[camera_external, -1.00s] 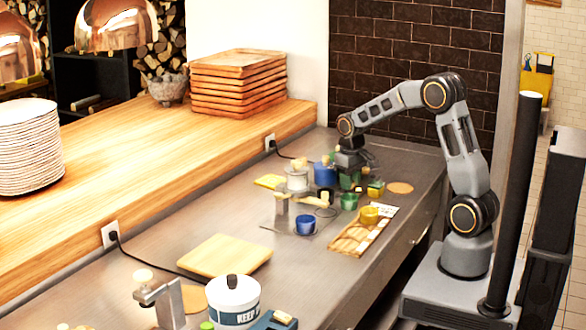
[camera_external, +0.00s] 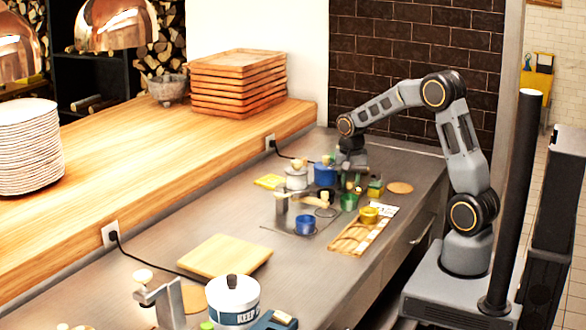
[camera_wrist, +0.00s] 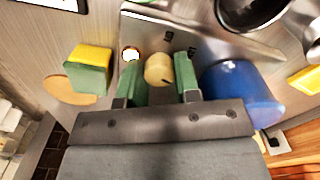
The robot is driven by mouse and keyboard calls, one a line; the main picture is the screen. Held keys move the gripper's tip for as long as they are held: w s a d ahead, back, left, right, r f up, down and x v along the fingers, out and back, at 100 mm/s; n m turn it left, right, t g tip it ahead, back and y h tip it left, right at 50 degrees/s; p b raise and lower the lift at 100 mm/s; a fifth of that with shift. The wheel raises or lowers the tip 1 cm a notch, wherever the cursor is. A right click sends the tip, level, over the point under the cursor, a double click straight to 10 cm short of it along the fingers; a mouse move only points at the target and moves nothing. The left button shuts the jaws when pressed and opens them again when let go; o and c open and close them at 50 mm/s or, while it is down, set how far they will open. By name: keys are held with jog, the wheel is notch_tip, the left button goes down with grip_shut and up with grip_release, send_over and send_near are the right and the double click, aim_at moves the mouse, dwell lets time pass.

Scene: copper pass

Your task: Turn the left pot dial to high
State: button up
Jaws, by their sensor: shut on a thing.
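A round pale wooden dial knob (camera_wrist: 157,70) sits on a metal panel in the wrist view. My gripper (camera_wrist: 161,82) has its two green fingers on either side of the knob, shut on it. Small dark marks, too small to read surely, lie on the panel beyond the knob. A lit round lamp (camera_wrist: 130,54) shows just left of it. The blue pot (camera_wrist: 241,92) stands close to the right finger. In the external view my gripper (camera_external: 351,175) is low over the counter beside the blue pot (camera_external: 325,175); the dial there is hard to make out.
A yellow-and-green sponge (camera_wrist: 89,70) lies left of my gripper. A small green cup (camera_external: 349,202), a blue cup (camera_external: 305,225) and a wooden rack (camera_external: 350,238) stand nearer the camera.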

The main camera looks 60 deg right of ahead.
aim_at(352, 182)
jog(key=shift+m, duration=1)
jog(key=o, duration=0.9)
notch_tip(352, 182, up, 14)
jog(key=shift+f, duration=0.1)
dwell(0.5)
